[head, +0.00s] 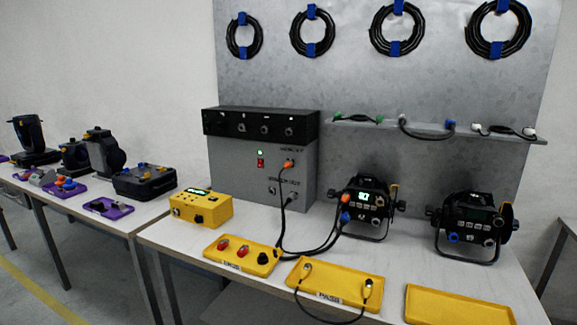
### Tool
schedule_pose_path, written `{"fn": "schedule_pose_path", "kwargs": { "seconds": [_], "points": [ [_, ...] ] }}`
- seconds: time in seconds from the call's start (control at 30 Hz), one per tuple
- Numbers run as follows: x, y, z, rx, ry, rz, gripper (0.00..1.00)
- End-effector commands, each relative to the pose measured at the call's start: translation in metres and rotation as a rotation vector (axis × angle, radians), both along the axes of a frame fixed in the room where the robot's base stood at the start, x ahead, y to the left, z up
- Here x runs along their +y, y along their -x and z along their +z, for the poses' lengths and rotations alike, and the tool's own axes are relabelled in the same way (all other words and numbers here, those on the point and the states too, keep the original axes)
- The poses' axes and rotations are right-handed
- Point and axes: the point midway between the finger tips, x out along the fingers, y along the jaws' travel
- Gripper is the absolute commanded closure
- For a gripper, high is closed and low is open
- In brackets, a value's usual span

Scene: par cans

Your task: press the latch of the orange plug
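Another orange plug (346,198) is at the left side of the nearer-left par can (371,205), just above a blue plug (346,216). The latch is too small to make out on either orange plug. My gripper is not in view.
Yellow trays (215,257) stand along the table's front, two with plugs or connectors and an empty one (460,312) at right. A second par can (470,222) stands at right. Black cables hang in front of the grey box. A yellow device (200,208) is at left.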

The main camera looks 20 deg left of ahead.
Motion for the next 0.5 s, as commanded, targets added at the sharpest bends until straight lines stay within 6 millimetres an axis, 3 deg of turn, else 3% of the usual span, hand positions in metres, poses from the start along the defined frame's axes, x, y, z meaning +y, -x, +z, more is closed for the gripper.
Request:
{"fn": "schedule_pose_path", "kwargs": {
  "seconds": [0.03, 0.1, 0.5],
  "points": [
    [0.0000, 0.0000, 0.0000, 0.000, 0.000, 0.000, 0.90],
    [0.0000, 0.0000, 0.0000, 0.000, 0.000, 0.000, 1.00],
    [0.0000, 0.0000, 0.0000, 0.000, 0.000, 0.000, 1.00]
  ]
}}
